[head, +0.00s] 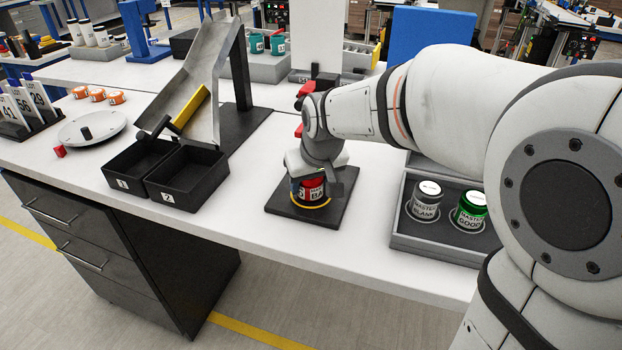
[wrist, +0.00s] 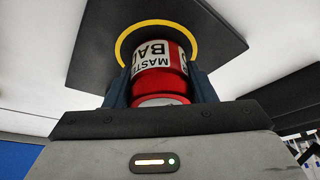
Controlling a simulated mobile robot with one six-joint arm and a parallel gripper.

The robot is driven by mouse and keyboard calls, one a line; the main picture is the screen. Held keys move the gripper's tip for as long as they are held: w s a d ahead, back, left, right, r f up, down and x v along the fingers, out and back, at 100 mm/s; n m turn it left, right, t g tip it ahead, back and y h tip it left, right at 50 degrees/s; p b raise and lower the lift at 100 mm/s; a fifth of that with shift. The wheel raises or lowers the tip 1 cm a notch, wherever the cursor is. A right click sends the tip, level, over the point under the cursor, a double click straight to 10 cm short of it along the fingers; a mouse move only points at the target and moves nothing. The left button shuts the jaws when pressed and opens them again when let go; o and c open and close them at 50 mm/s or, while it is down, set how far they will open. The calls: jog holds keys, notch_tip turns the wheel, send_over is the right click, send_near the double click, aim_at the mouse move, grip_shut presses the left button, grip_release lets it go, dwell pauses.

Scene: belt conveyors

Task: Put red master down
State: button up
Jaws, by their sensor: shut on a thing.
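The red master (head: 312,190) is a red can with a white label, standing upright at the dark square pad (head: 331,213) with a yellow ring. My gripper (head: 308,182) is above it, pointing down, with its fingers around the can. In the wrist view the red master (wrist: 160,75) sits between both fingers of my gripper (wrist: 160,88), inside the yellow ring of the pad (wrist: 90,45). I cannot tell whether the can's base touches the pad.
A grey tray (head: 400,240) at right holds a grey master (head: 425,202) and a green master (head: 469,212). Two black bins (head: 187,178) below a metal chute (head: 200,85) stand at left. A white round plate (head: 92,127) lies farther left. White table shows around the pad.

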jog(key=shift+w+d+f, duration=0.1)
jog(key=shift+w+f, duration=0.05)
jog(key=shift+w, duration=0.05)
jog(key=o, duration=1.3)
jog(key=shift+c, duration=0.2)
jog(key=shift+s+r, duration=0.15)
jog(key=shift+r, duration=0.45)
jog(key=shift+s+d+r, duration=0.2)
jog(key=shift+s+r, duration=0.3)
jog(key=shift+s+d+r, duration=0.2)
jog(key=shift+s+r, duration=0.25)
jog(key=s+d, duration=0.1)
jog(key=s, duration=0.2)
jog(key=s+d, duration=0.1)
jog(key=s, duration=0.3)
jog(key=s+d, duration=0.2)
jog(key=s, duration=0.1)
jog(key=shift+s, duration=0.15)
jog(key=s+d+r+m+g+h+p, duration=0.1)
jog(key=s+d+r+m+p, duration=0.3)
jog(key=d+p, duration=0.5)
jog(key=s, duration=0.2)
jog(key=shift+s+d+r+g+h, duration=0.2)
jog(key=shift+s+d+g+h, duration=0.1)
jog(key=shift+s, duration=0.1)
